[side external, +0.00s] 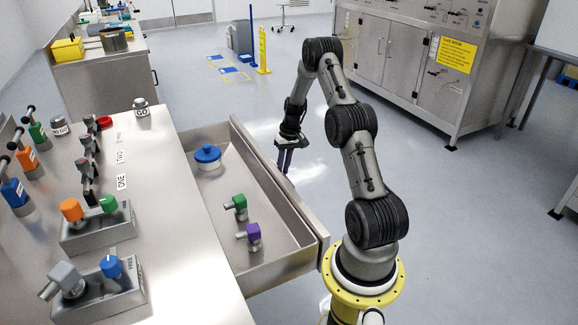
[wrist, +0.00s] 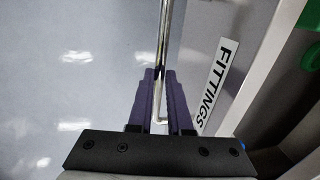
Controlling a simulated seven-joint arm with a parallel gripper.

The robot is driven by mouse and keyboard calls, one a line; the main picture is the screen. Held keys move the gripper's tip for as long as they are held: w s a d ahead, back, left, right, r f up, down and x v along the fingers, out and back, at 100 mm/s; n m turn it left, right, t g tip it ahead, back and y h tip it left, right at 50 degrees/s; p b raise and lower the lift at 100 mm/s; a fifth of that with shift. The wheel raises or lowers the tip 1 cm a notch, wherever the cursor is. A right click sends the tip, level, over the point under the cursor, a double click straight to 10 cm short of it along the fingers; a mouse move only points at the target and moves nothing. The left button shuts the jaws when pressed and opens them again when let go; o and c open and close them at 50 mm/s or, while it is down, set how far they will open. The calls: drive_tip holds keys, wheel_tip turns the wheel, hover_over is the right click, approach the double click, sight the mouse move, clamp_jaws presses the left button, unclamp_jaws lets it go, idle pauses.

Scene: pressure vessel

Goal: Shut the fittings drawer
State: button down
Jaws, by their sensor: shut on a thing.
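The fittings drawer (side external: 282,195) stands pulled out from the steel bench, its inside in plain view. Its front carries a white FITTINGS label (wrist: 214,85) in the wrist view. My gripper (side external: 285,163) is outside the drawer front. In the wrist view its purple fingers (wrist: 160,75) are shut on the drawer's thin metal handle (wrist: 166,28). In the side view the handle is hidden behind the drawer front.
In the drawer lie a blue-lidded round pot (side external: 207,157), a green fitting (side external: 238,205) and a purple fitting (side external: 251,236). The bench top (side external: 165,215) holds several valves and fittings. Clear floor (side external: 215,100) lies beyond the drawer.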

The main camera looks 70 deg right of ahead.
hover_over(210, 205)
drive_tip(key=shift+a+r, duration=0.1)
drive_tip(key=shift+a, duration=0.05)
drive_tip(key=shift+w+a, duration=0.1)
idle(0.3)
drive_tip(key=c, duration=1.2)
unclamp_jaws()
drive_tip(key=o, duration=0.4)
drive_tip(key=shift+c, duration=0.2)
wheel_tip(210, 205, up, 14)
drive_tip(key=s+d, duration=0.2)
drive_tip(key=shift+f, duration=0.25)
